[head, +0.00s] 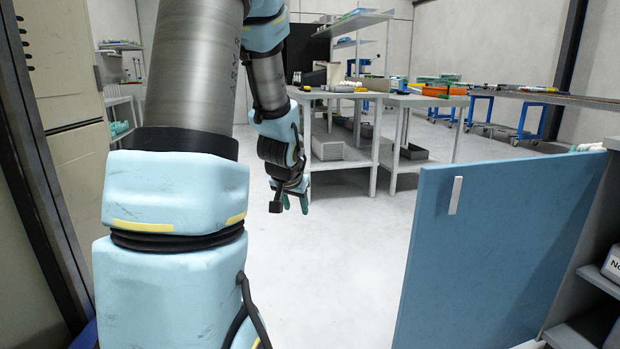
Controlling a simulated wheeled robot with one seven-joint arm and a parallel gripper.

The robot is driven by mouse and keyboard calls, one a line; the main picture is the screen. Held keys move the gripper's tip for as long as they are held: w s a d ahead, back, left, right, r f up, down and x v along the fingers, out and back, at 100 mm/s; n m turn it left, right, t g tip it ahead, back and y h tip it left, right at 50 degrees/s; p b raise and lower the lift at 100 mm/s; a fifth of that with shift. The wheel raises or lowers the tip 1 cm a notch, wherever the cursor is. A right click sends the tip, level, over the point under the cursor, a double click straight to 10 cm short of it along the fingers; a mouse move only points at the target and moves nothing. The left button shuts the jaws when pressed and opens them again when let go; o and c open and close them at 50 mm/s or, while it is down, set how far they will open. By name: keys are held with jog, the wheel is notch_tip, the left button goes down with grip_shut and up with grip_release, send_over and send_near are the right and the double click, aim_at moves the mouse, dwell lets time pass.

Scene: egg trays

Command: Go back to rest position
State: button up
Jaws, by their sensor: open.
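My gripper (296,203) hangs at the end of my arm in the middle of the head view, with its fingers pointing down. Its two teal fingertips show a small gap with nothing between them, so it is open and empty. It is in the air with the pale floor behind it, apart from any furniture. My arm's blue-covered links fill the left half of the view. No egg tray can be made out clearly.
A blue cabinet door (490,255) stands open at the right, beside a grey shelf unit (596,282). A grey workbench (345,94) with a lower shelf stands behind the gripper. An orange bin (445,91) sits on a farther table. The pale floor (345,255) between is clear.

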jog(key=s+a+n+g, duration=0.3)
jog(key=s+g, duration=0.3)
jog(key=s, duration=1.4)
notch_tip(320, 180, up, 26)
jog(key=p, duration=2.7)
jog(key=shift+w+t+y, duration=0.3)
jog(key=shift+w+y, duration=0.05)
jog(key=shift+y, duration=0.05)
jog(key=shift+f, duration=0.15)
